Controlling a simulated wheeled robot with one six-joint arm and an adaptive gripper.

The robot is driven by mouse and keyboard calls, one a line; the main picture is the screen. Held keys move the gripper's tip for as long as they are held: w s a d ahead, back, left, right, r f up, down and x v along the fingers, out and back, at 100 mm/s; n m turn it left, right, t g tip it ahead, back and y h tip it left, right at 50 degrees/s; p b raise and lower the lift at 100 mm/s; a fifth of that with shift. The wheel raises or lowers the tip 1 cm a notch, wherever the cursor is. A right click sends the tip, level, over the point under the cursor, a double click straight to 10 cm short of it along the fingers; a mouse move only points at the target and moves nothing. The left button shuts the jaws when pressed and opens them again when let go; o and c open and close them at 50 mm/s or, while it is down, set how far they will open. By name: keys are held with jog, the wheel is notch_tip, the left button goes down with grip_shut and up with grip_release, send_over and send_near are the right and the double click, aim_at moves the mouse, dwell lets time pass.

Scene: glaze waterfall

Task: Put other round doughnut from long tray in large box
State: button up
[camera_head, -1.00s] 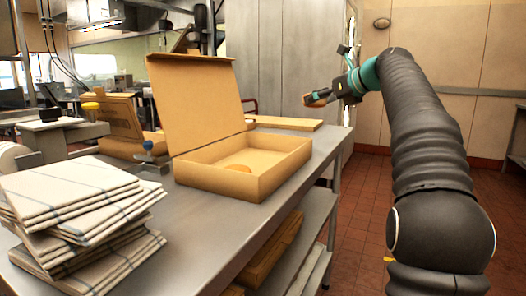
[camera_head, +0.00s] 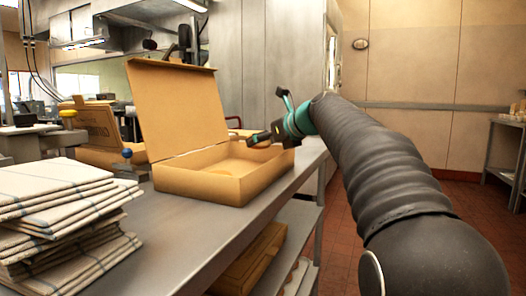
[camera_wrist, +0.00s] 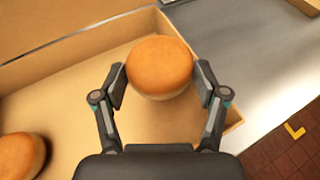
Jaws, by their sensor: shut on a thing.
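The large box (camera_head: 211,187) is an open cardboard box with its lid raised, standing on the steel table. In the wrist view its floor (camera_wrist: 85,113) lies below my gripper. My gripper (camera_wrist: 160,75) is shut on a round golden-brown doughnut (camera_wrist: 160,62) with a pale side, holding it over the right part of the box. In the head view my gripper (camera_head: 254,140) is at the box's right back. The long tray is not clearly seen.
A stack of folded striped cloths (camera_head: 62,215) stands on the table at front left. A smaller open carton (camera_head: 88,127) is behind the box at left. The steel table (camera_head: 185,232) has bare room in front of the box. A shelf below holds flat boxes.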

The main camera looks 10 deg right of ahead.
jog(key=shift+f, duration=0.9)
jog(key=shift+f, duration=0.4)
jog(key=shift+f+b, duration=0.25)
jog(key=shift+b, duration=0.05)
jog(key=o, duration=1.1)
jog(key=shift+o, duration=0.2)
jog(key=shift+r, duration=0.2)
jog(key=r+v, duration=0.1)
jog(key=v, duration=1.1)
jog(key=shift+p, duration=0.35)
